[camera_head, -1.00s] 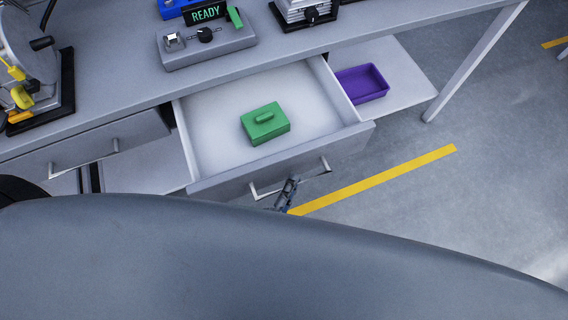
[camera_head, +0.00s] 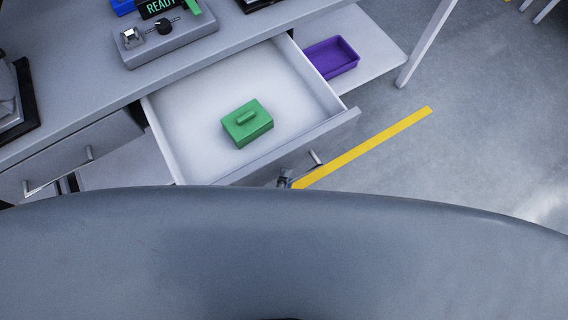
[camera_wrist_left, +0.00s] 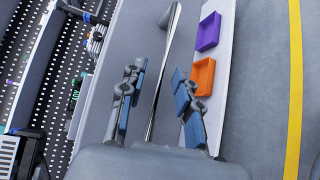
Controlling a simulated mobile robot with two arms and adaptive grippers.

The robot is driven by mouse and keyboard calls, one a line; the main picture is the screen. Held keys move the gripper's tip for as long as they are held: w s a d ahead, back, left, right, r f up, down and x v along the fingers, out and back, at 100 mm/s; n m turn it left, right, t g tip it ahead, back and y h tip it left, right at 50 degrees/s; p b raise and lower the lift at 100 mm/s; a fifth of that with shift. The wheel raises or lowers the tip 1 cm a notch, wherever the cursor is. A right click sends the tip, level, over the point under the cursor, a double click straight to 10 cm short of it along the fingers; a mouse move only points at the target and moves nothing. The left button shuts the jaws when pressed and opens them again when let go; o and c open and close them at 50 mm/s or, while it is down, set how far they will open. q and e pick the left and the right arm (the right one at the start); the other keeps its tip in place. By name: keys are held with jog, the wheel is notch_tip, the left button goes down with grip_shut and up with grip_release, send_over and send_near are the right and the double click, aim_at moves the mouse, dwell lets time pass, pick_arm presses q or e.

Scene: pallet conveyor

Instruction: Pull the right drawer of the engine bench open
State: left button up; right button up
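The right drawer (camera_head: 190,140) of the engine bench stands pulled well out in the head view, with a green lidded box (camera_head: 247,123) inside. Its bar handle (camera_head: 315,158) shows only in part on the front, the rest hidden by my body. My left gripper (camera_head: 285,177) is low at this handle, mostly hidden. In the left wrist view, the two blue-padded fingers of my left gripper (camera_wrist_left: 160,75) stand apart on either side of the silver handle (camera_wrist_left: 168,50), with visible gaps. My right gripper is not in view.
A purple tray (camera_head: 331,58) lies on the lower shelf right of the drawer; an orange tray (camera_wrist_left: 203,77) shows near it in the wrist view. The closed left drawer (camera_head: 70,160) is at left. Open floor with a yellow line (camera_head: 370,145) lies at right.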

pick_arm(q)
jog(key=v, duration=0.8)
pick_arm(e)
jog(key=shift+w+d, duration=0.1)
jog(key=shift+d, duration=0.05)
pick_arm(q)
jog(key=shift+f, duration=0.15)
dwell(0.4)
